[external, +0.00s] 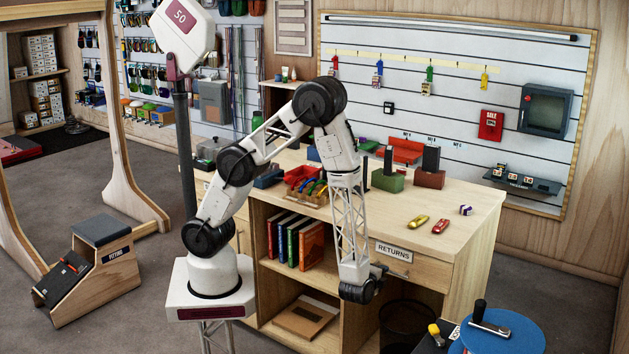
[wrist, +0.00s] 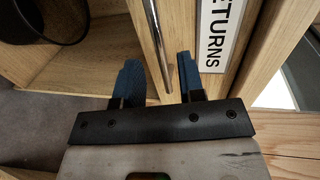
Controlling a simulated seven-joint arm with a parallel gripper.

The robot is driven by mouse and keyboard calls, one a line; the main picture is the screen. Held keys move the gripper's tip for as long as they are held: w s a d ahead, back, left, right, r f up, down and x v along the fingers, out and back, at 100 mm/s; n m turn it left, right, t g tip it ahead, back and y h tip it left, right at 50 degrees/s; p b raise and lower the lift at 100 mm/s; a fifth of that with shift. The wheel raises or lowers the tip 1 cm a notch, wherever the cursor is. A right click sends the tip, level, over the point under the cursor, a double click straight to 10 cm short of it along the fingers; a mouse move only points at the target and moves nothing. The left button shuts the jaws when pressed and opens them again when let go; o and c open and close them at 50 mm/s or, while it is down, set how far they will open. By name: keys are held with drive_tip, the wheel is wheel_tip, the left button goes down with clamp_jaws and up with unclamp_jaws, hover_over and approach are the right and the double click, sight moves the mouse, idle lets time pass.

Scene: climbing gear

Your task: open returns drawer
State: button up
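The returns drawer (external: 430,272) is in the upper right of the wooden counter's front, and its front looks flush with the counter. Its white RETURNS label (external: 394,252) also shows in the wrist view (wrist: 219,32). A metal bar handle (wrist: 157,45) runs along the drawer front beside the label. My gripper (external: 382,270) is at the drawer front, just below the label. In the wrist view its two dark blue fingers (wrist: 160,74) are apart, one on each side of the handle. A gap shows between each finger and the handle; depth contact cannot be told.
A dark wire bin (external: 407,322) stands under the drawer; it shows in the wrist view's upper left. A round blue stool top (external: 508,335) is at the lower right. Open shelves (external: 305,285) with binders lie left of my gripper. Small items rest on the counter top (external: 465,228).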

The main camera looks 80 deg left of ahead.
drive_tip(key=shift+x, duration=2.35)
clamp_jaws()
